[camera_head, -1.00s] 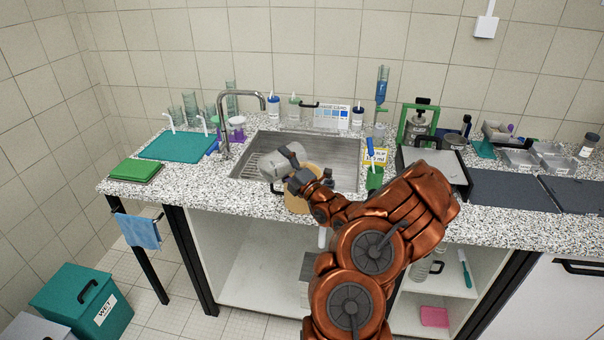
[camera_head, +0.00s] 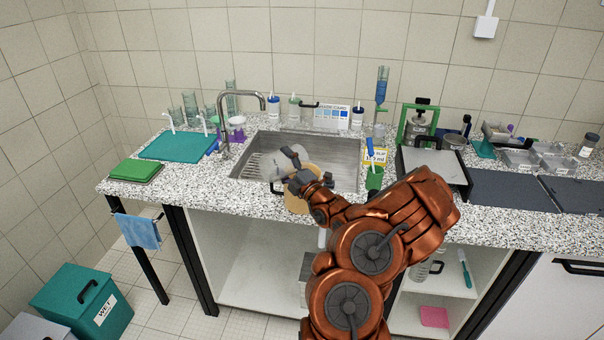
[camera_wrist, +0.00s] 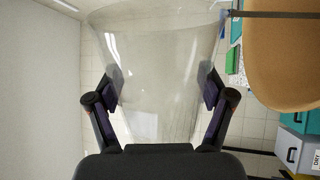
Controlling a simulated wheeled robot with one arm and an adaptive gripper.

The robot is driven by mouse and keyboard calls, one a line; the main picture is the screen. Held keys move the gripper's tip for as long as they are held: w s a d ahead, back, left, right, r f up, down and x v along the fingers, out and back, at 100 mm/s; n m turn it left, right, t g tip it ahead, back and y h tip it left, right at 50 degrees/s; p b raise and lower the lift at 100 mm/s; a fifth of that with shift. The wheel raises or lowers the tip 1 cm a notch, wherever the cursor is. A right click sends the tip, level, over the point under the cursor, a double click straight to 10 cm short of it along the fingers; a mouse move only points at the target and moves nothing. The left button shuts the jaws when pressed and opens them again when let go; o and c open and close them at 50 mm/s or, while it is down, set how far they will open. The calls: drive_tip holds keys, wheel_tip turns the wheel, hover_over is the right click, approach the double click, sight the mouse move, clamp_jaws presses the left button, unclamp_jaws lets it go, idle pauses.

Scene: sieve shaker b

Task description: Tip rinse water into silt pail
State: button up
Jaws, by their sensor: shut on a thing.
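My gripper (camera_head: 290,168) is over the front of the sink and shut on a clear, see-through vessel (camera_head: 270,162). In the wrist view the vessel (camera_wrist: 158,65) fills the space between the two fingers (camera_wrist: 160,90). It looks tilted; I cannot make out any water in it. A tan pail (camera_head: 297,204) with a dark handle is just below my gripper at the sink's front edge, partly hidden by my arm. The pail also shows at the right of the wrist view (camera_wrist: 285,50), close beside the vessel. The inside of the pail is hidden.
The steel sink (camera_head: 345,180) lies behind, with a tap (camera_head: 225,125) at its left. A green cup (camera_head: 374,179) stands right of the sink. Teal mat (camera_head: 178,146) and green boards (camera_head: 135,170) lie at left. A teal WET bin (camera_head: 82,300) is on the floor.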

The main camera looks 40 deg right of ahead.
drive_tip(key=shift+d, duration=0.1)
drive_tip(key=shift+a+r+n+y, duration=0.2)
drive_tip(key=shift+a+n+y, duration=0.1)
drive_tip(key=shift+n, duration=0.5)
drive_tip(key=shift+a+r+n+y, duration=0.2)
drive_tip(key=shift+a+n, duration=0.05)
drive_tip(key=shift+n, duration=0.55)
drive_tip(key=shift+r+n, duration=0.15)
drive_tip(key=shift+n, duration=0.25)
